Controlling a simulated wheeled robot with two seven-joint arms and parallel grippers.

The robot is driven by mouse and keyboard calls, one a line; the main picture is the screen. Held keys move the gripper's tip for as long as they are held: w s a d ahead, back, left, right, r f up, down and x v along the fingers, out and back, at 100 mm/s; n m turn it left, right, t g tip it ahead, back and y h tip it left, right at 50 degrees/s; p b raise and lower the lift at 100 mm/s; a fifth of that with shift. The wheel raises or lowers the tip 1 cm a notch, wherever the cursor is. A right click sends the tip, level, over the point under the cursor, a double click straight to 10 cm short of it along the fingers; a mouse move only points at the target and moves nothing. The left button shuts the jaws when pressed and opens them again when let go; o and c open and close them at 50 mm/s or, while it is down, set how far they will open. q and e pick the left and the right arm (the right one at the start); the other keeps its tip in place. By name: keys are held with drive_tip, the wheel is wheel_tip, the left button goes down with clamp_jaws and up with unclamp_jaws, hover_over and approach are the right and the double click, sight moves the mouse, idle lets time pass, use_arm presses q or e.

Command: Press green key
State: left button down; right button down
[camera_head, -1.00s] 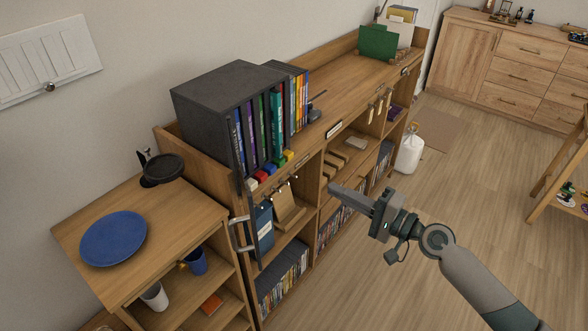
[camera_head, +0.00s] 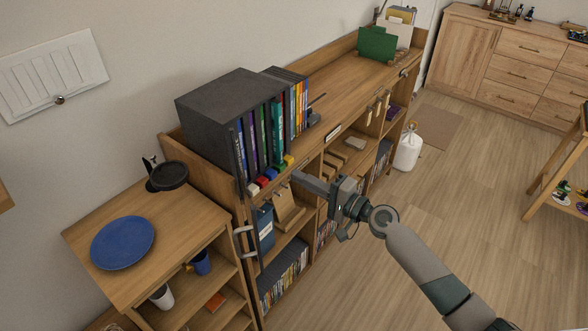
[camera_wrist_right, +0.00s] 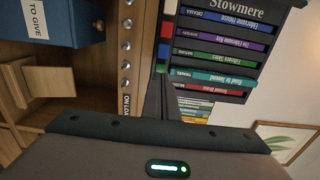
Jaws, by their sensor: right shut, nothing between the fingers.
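The green key (camera_head: 281,166) is a small block in a row with white, red, blue and yellow keys on the shelf edge, below the upright DVD cases. In the right wrist view the green key (camera_wrist_right: 162,51) sits left of the case spines, near the fingertips. My right gripper (camera_head: 296,177) is shut and empty, its tips just in front of the row near the green and yellow keys in the head view. In the wrist view its fingers (camera_wrist_right: 158,82) point up toward the row. I cannot tell whether they touch a key. My left gripper is not in view.
The DVD box (camera_head: 222,110) stands behind the keys. A row of small round knobs (camera_wrist_right: 126,46) runs along the shelf front. A blue plate (camera_head: 122,243) lies on the left cabinet.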

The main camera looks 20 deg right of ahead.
sight(279, 167)
drive_tip(key=x, duration=0.2)
drive_tip(key=shift+w+a+p, duration=0.2)
drive_tip(key=shift+p, duration=0.15)
drive_tip(key=shift+w+a, duration=0.1)
